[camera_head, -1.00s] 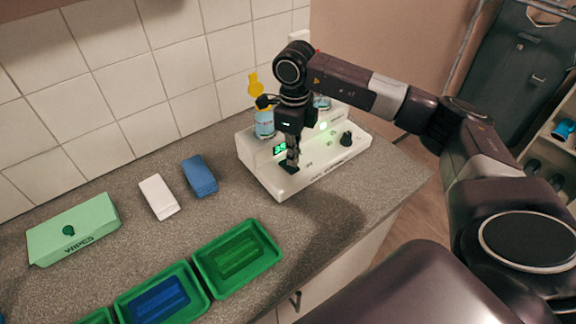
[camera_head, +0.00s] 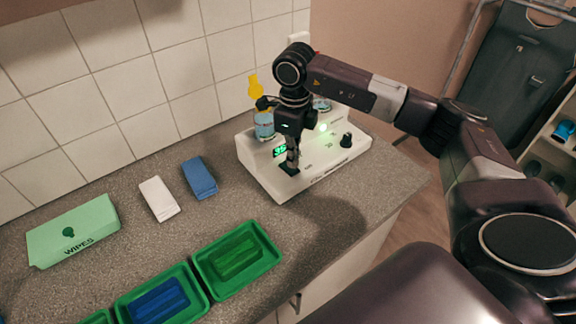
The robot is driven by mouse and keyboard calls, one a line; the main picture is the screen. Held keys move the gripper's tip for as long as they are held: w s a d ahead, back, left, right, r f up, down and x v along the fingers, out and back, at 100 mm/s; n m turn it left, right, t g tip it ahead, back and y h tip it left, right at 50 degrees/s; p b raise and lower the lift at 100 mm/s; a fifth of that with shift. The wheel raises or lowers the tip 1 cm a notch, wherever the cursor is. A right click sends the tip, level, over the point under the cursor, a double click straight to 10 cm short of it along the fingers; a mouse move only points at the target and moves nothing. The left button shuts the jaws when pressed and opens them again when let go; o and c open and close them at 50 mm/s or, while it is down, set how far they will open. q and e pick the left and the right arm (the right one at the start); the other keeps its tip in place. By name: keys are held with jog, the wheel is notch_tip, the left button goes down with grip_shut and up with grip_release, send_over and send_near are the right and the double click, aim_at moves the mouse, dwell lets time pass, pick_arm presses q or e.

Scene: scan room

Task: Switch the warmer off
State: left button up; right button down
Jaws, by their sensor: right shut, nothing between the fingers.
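The warmer (camera_head: 268,184) is a white box on the counter, with bottles standing in its back part. A green lit display (camera_head: 280,150) and a small green light (camera_head: 323,128) show on it. A black knob (camera_head: 346,140) is at the right of its sloped front. A dark switch (camera_head: 289,169) is at the front left. My right gripper (camera_head: 291,165) is shut and points down with its tips at the dark switch; whether they touch it I cannot tell. The switch is partly hidden by the fingers. My left gripper is not in view.
A green wipes box (camera_head: 74,230), a white block (camera_head: 158,199) and a blue block (camera_head: 199,177) lie on the counter (camera_head: 120,282) left of the warmer. Green trays (camera_head: 274,262) stand at the front edge. A tiled wall (camera_head: 140,80) is behind.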

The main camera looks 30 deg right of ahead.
aim_at(293, 170)
jog(key=shift+f+b, duration=0.9)
jog(key=shift+f, duration=0.3)
dwell(0.6)
jog(key=shift+r, duration=0.15)
jog(key=shift+r+p, duration=2.15)
jog(key=shift+r, duration=1.3)
